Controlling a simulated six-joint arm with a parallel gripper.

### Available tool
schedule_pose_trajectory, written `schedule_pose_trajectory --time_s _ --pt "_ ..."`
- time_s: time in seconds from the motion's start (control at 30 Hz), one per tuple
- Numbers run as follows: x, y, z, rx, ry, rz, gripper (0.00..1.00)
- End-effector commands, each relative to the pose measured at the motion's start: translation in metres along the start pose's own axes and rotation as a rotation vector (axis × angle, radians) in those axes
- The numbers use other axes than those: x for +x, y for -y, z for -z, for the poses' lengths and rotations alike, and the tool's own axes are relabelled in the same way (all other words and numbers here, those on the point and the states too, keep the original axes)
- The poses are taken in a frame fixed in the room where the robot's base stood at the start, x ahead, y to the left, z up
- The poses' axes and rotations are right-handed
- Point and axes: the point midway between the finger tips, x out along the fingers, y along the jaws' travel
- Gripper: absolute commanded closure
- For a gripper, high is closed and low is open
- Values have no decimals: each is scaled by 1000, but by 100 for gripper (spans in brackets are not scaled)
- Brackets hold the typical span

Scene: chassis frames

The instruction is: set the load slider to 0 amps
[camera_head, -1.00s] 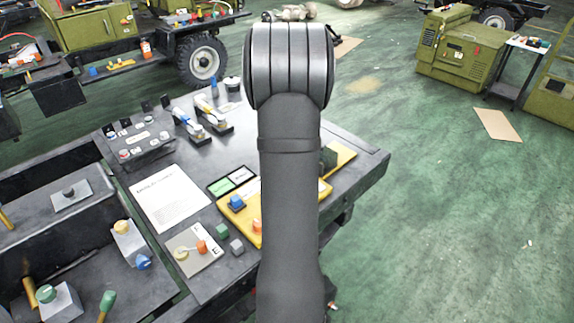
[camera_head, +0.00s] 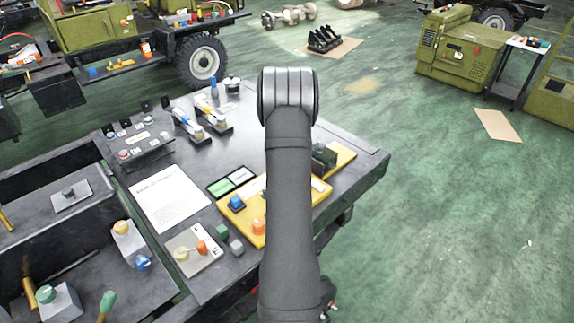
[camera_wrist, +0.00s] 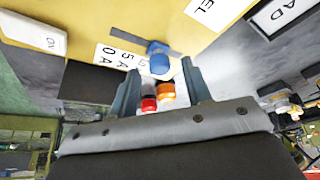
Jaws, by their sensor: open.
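In the wrist view a blue knob (camera_wrist: 158,57) sits in a dark slot (camera_wrist: 137,39) on the yellow panel (camera_wrist: 170,14). It is near the slot's right end. A white scale label (camera_wrist: 122,57) with "50" and "A" marks runs beside the slot. My gripper (camera_wrist: 160,72) is open; its fingers stand either side of the knob's near side, with nothing visibly held. I cannot tell whether they touch the knob. The yellow panel (camera_head: 341,158) also shows in the head view, partly behind my arm, which hides my gripper there. A blue knob (camera_head: 237,203) shows on its left part.
An orange knob (camera_head: 259,228) stands on the panel. A white "ON" piece (camera_wrist: 36,37) shows in the wrist view.

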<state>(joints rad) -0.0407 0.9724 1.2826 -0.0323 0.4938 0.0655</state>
Motion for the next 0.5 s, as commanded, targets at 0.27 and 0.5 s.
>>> schedule_pose_trajectory --time_s 0.27,0.5 --pt "10 0 0 0 0 0 55" --pt "9 0 0 0 0 0 69"
